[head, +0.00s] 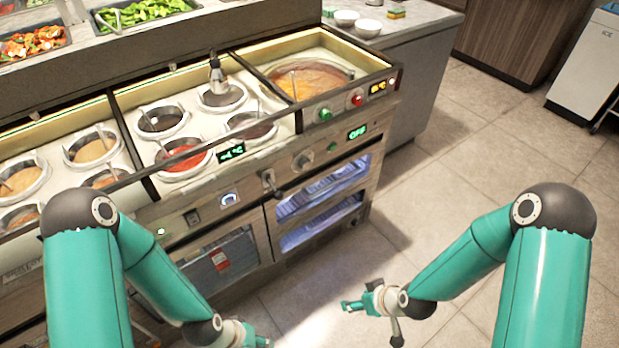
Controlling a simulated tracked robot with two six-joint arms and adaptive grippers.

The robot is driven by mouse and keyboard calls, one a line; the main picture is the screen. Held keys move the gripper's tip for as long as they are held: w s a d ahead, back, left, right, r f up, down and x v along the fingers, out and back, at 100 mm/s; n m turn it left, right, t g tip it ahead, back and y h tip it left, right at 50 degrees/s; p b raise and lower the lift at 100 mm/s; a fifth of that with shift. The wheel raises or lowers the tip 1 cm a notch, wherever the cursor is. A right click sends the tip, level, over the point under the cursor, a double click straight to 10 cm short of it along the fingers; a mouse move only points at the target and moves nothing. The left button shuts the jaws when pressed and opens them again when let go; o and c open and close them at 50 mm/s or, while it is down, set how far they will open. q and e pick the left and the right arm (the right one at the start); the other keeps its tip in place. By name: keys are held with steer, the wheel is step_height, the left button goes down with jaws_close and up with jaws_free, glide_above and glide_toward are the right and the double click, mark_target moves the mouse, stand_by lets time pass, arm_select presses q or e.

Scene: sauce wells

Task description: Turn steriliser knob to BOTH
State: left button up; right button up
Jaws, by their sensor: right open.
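The steriliser (322,200) is the right-hand cabinet of the counter front, with two blue-lit shelves behind its glass. Its round metal knob (303,160) sits on the panel above the door, and a green display (357,132) to its right reads OFF. The knob's pointer is too small to read. My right gripper (372,322) is open and empty over the floor, below and right of the knob and well apart from it. My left gripper (258,341) is at the bottom edge, partly cut off, and its jaws cannot be made out.
A dark lever handle (270,184) sticks out left of the knob. Above are sauce wells and a soup pan (305,80), with green (325,114) and red (356,100) buttons. Open tiled floor (440,200) lies to the right.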

steer(key=w+f+n+t+b, duration=0.3)
steer(key=w+n+b, duration=0.4)
steer(key=w, duration=0.3)
steer(key=n+t+y+b, duration=0.7)
steer(key=n+b, duration=1.4)
steer(key=n, duration=0.9)
glide_toward(308, 165)
arm_select(q)
step_height(308, 165, down, 30)
steer(key=p, duration=0.1)
arm_select(e)
steer(key=x, duration=0.9)
steer(key=shift+w+a+f, duration=0.1)
steer(key=shift+w, duration=0.05)
arm_select(q)
steer(key=shift+r, duration=0.1)
arm_select(e)
steer(key=c, duration=1.2)
steer(key=shift+o, duration=0.2)
